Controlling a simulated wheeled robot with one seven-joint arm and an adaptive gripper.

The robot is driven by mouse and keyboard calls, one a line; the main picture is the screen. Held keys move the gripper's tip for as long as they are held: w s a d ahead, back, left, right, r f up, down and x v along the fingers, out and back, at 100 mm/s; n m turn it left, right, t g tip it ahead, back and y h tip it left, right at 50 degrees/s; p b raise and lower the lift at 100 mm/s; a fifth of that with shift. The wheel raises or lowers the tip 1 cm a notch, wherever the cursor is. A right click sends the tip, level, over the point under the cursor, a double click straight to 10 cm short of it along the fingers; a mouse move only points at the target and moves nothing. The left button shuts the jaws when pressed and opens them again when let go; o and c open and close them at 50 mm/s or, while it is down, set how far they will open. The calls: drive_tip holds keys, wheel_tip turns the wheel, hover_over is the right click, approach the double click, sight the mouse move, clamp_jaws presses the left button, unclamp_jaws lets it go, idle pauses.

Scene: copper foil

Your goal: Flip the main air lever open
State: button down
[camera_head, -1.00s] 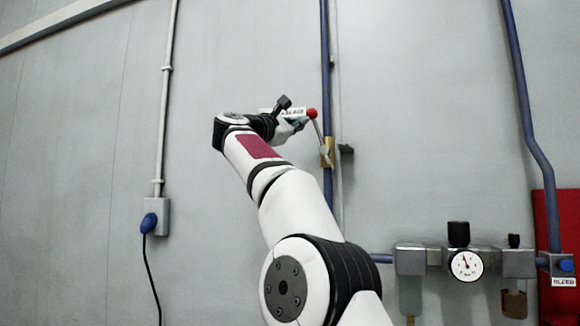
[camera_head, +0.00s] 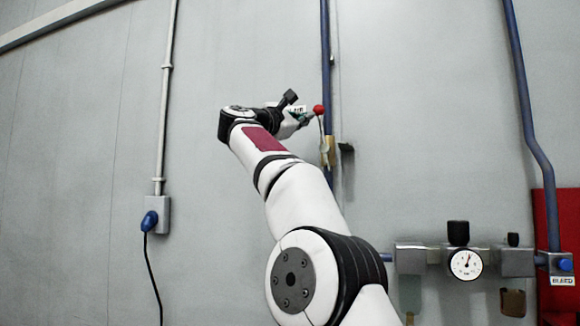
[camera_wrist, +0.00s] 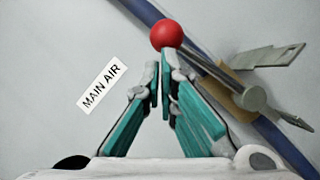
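The main air lever is a thin metal rod with a red ball knob (camera_head: 319,110), pivoting on a brass valve (camera_head: 327,152) on the vertical blue pipe. In the head view it points up, leaning slightly left. In the wrist view the red ball (camera_wrist: 165,33) is at top centre and the rod runs down right to the pivot (camera_wrist: 252,97). My gripper (camera_wrist: 160,75) has teal-padded fingers, tips almost together just below the ball, on the rod's left. The right fingertip seems to touch the ball's underside; exact contact is unclear. Nothing is visible between the fingers.
A "MAIN AIR" label (camera_wrist: 102,86) is on the wall left of the fingers. A regulator with a round gauge (camera_head: 465,264) sits lower right, beside a second blue pipe (camera_head: 527,110) and a red panel. A socket with a blue plug (camera_head: 150,220) is at left.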

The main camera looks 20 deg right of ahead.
drive_tip(key=shift+s+d+r, duration=0.3)
drive_tip(key=shift+d, duration=0.15)
idle(0.5)
